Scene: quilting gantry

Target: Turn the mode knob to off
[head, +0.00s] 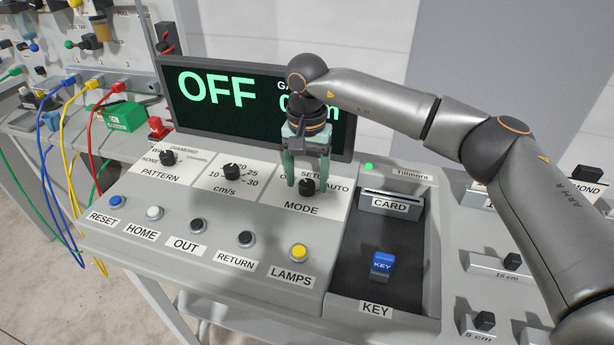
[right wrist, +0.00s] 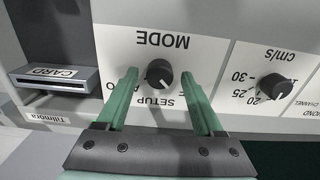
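The black mode knob (head: 307,186) sits on the white panel above the MODE label. In the right wrist view the knob (right wrist: 160,73) shows a pale pointer mark roughly toward SETUP, which is upside down there. My right gripper (head: 307,183) points down over the knob with green fingers open. In the right wrist view the open fingers (right wrist: 161,76) stand on either side of the knob, with visible gaps. The OFF label by the knob is mostly hidden behind a finger. The display (head: 220,92) reads OFF in large green letters. My left gripper is not in view.
A speed knob (head: 232,171) and a pattern knob (head: 167,158) stand left of the mode knob. Several push buttons, including yellow LAMPS (head: 299,252), line the front. A card slot (head: 390,202) and blue key (head: 382,262) lie right. Cables hang at left.

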